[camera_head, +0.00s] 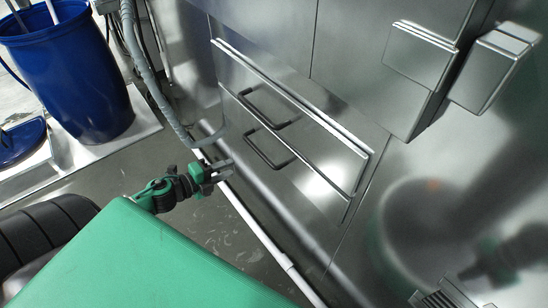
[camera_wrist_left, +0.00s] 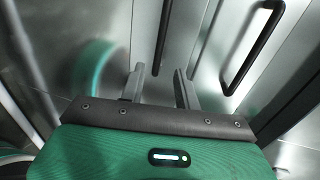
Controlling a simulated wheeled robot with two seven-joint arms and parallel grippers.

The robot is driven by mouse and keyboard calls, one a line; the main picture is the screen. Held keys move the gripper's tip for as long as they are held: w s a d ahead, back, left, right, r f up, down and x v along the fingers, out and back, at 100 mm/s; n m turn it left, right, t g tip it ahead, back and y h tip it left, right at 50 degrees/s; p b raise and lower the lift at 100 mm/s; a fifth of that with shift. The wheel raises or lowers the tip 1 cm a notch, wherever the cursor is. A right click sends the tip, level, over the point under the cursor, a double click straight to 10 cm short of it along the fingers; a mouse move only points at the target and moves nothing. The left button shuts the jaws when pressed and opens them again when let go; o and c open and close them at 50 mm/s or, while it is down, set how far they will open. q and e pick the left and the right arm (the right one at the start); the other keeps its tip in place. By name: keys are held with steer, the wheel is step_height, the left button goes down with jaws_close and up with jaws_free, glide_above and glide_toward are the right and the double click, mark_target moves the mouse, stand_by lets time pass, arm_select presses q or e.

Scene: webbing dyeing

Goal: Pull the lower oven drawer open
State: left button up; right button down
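The lower drawer front (camera_head: 318,192) is a flat steel panel and looks closed. Its dark bar handle (camera_head: 266,152) sits below the similar upper handle (camera_head: 268,120). My left gripper (camera_head: 222,171) is to the left of the lower handle and apart from it. In the left wrist view my left gripper (camera_wrist_left: 160,74) has its fingers apart with nothing between them. A dark bar handle (camera_wrist_left: 253,48) lies to the right of the fingers and another dark bar (camera_wrist_left: 162,38) lies beyond them; I cannot tell which is the lower one. My right gripper is not seen.
A blue bin (camera_head: 78,75) stands at the upper left. A grey hose (camera_head: 150,80) hangs left of the drawers. A white pipe (camera_head: 262,237) runs along the floor beside the steel front. Steel boxes (camera_head: 425,58) jut out at the upper right.

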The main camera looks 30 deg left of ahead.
mark_target(262, 153)
arm_select(q)
steer(key=x, duration=1.3)
steer(key=shift+w+d, duration=0.2)
steer(key=shift+w, duration=0.1)
steer(key=shift+c, duration=0.4)
jaws_close()
